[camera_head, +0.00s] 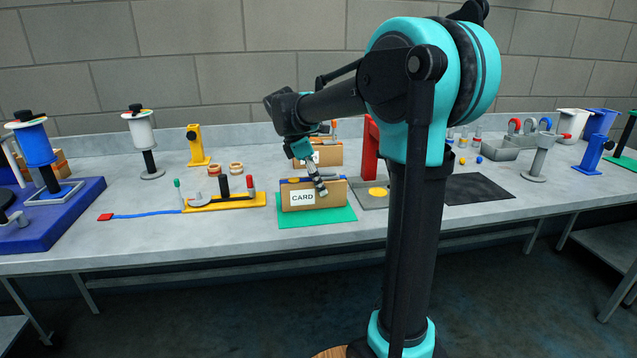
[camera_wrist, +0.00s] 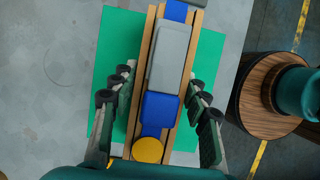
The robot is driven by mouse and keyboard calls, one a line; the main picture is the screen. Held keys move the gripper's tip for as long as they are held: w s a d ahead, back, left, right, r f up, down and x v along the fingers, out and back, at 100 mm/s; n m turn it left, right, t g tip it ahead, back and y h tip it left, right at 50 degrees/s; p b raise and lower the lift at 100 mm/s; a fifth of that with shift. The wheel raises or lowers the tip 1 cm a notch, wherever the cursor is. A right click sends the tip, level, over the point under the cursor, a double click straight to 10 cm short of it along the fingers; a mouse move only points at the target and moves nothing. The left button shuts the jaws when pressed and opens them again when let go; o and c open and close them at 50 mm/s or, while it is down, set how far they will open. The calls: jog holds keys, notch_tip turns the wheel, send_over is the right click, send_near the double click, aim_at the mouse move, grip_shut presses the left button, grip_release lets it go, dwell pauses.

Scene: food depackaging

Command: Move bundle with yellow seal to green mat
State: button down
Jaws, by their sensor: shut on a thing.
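The bundle with the yellow seal (camera_wrist: 148,149) has tan card sides, a grey block and a blue band between them. In the head view the bundle (camera_head: 327,199) is upright, with a white CARD label facing front. It is over the green mat (camera_head: 285,219), and its lower edge looks at or very near the mat. The green mat (camera_wrist: 210,50) also shows on both sides of it in the wrist view. My gripper (camera_head: 320,186) reaches down from above and is shut on the bundle, with a finger pair (camera_wrist: 158,108) on each side. The far fingers are hidden in the head view.
A second card bundle (camera_head: 330,155) stands behind. A red post (camera_head: 371,150) and a grey plate with a yellow disc (camera_head: 366,202) are close on the right. A yellow fixture (camera_head: 240,201) with upright pegs is on the left. Bare table lies in front of the mat.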

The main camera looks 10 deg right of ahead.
jog(key=c, duration=0.8)
grip_release()
jog(key=shift+f, duration=0.1)
jog(key=shift+o, duration=0.2)
jog(key=v, duration=1.2)
